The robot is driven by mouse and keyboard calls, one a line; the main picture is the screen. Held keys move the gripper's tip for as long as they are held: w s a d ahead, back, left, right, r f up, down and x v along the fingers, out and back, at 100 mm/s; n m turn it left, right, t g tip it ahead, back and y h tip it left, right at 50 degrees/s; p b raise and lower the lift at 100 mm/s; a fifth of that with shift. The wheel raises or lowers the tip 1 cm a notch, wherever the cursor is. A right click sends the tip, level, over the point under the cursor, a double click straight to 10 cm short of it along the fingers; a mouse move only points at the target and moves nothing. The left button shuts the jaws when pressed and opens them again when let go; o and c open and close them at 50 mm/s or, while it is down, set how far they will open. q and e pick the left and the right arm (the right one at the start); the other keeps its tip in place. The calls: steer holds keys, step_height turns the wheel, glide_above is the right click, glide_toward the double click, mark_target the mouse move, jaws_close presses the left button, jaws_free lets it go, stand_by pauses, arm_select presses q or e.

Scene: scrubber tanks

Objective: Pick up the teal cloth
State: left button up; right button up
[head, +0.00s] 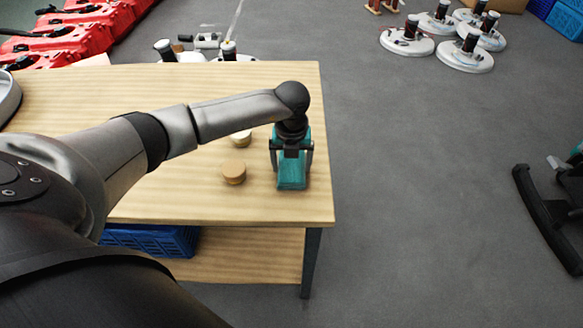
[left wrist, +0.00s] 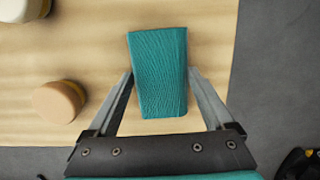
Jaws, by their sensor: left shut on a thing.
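The teal cloth (head: 291,172) is a folded block on the wooden table (head: 160,85), close to its right edge. In the left wrist view the teal cloth (left wrist: 159,75) lies between the two fingers. My left gripper (head: 291,160) reaches down over it from above. In the left wrist view my left gripper (left wrist: 160,80) has one finger against each side of the cloth and is shut on it. Whether the cloth is clear of the tabletop I cannot tell.
Two round wooden-topped items, a tan one (head: 234,172) and a paler one (head: 240,139), stand left of the cloth. A blue crate (head: 155,240) sits on the lower shelf. White discs (head: 465,55) and red machines (head: 55,40) stand beyond.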

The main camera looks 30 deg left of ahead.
arm_select(q)
steer(key=shift+c, duration=0.4)
arm_select(e)
steer(key=shift+a, duration=0.25)
arm_select(q)
steer(key=shift+r, duration=0.15)
step_height(320, 180, up, 10)
steer(key=p, duration=0.2)
step_height(320, 180, up, 9)
steer(key=p, duration=0.2)
glide_above(292, 165)
steer(key=shift+s+r, duration=0.1)
steer(key=shift+r, duration=0.3)
arm_select(e)
steer(key=shift+s+a+r, duration=0.1)
steer(key=shift+s+r, duration=0.15)
steer(key=shift+r, duration=0.35)
steer(key=shift+s+a+r, duration=0.15)
steer(key=shift+s+r, duration=0.1)
steer(key=shift+r, duration=0.3)
steer(key=shift+s+a+r, duration=0.1)
steer(key=shift+s+r, duration=0.15)
steer(key=shift+r, duration=0.35)
